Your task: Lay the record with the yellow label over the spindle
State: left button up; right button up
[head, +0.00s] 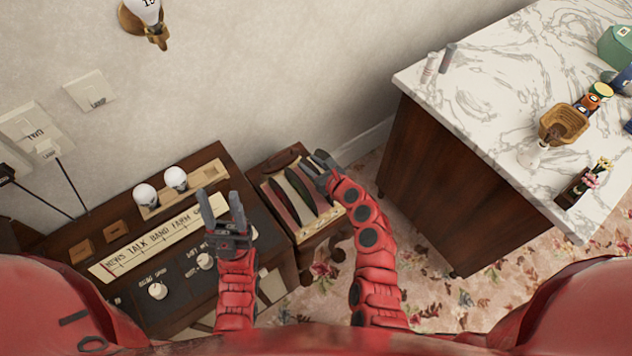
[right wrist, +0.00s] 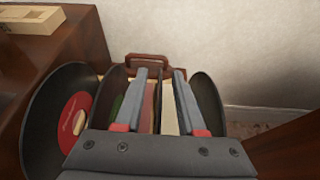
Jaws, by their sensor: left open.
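No record with a yellow label shows in either view, and neither does a spindle. Several dark records (head: 300,187) stand on edge in a small wooden case (head: 277,156). In the right wrist view, a record with a red label (right wrist: 73,118) leans at the left, a partly hidden one beside it shows some green, and a dark record (right wrist: 208,98) stands at the right. My right gripper (head: 318,163) is at the case, fingers apart, with a cream panel (right wrist: 170,112) visible between them. My left gripper (head: 220,198) is open and empty above the radio console.
The wooden radio console (head: 190,265) with knobs and a lettered dial strip stands left of the case. A marble-topped cabinet (head: 500,100) with a basket (head: 564,124) and small items stands at the right. Flowered carpet (head: 440,290) lies between them.

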jog(key=shift+w, duration=0.1)
grip_shut()
dwell(1.4)
